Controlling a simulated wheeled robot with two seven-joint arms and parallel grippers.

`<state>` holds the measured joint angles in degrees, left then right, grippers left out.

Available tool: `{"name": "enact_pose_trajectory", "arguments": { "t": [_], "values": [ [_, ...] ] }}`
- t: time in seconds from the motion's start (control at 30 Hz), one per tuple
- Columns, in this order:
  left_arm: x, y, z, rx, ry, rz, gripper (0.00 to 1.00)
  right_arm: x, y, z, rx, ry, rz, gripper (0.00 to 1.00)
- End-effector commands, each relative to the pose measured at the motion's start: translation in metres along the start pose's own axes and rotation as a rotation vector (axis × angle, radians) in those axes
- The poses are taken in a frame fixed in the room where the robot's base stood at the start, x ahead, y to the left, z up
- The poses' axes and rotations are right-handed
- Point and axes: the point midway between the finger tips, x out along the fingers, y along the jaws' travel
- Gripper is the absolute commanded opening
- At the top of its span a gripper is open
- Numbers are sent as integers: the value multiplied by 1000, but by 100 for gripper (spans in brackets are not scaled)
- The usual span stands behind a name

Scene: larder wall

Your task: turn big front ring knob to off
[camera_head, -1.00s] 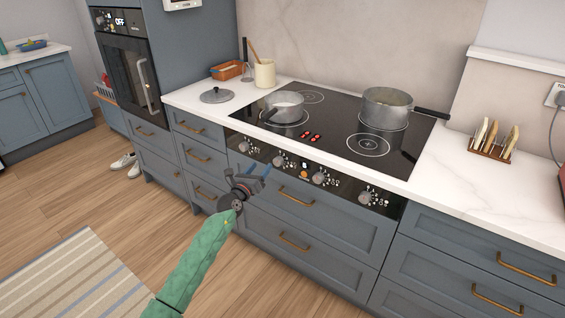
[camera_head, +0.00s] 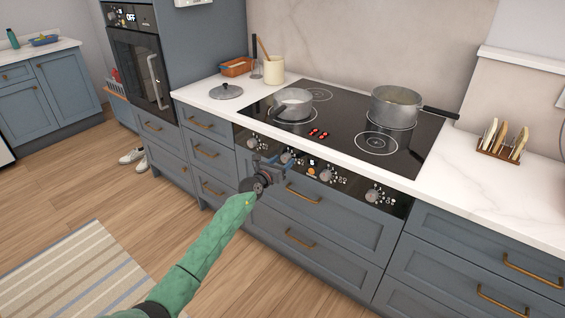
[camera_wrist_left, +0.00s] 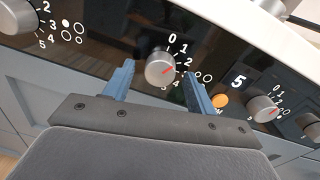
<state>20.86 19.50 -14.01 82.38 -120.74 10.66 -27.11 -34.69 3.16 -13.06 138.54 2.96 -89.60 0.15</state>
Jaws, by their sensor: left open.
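A row of metal knobs runs along the hob's black front panel. My left gripper (camera_head: 272,160) is open in front of the second knob from the left (camera_head: 288,157), which it partly covers in the head view. In the left wrist view this knob (camera_wrist_left: 160,68) sits between the two blue fingers of the left gripper (camera_wrist_left: 158,76), with gaps showing on both sides. Its red mark points right, around 2 to 3, away from the 0 above it. The right finger hides part of the scale and ring symbol. I cannot tell for certain which ring it serves. My right gripper is out of view.
Other knobs are close by on the left (camera_wrist_left: 16,15) and right (camera_wrist_left: 262,108), with an orange button (camera_wrist_left: 220,100) between. A small pan (camera_head: 293,103) and a large pot (camera_head: 396,105) stand on the hob. Drawer handles (camera_head: 303,194) project below the panel.

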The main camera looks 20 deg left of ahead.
Motion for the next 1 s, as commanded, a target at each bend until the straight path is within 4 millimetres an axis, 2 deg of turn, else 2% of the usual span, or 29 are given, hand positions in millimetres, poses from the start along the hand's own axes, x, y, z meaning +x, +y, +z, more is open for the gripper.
{"name": "enact_pose_trajectory", "arguments": {
  "t": [0.4, 0.63, 1.0],
  "values": [
    [6, 0, 0, -1, 1, 1, 56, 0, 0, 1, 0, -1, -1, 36],
    [6, 0, 0, -1, 1, 1, 12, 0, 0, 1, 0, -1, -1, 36],
    [6, 0, 2, -51, 3, 1, 12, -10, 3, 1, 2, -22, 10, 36]
  ]
}}
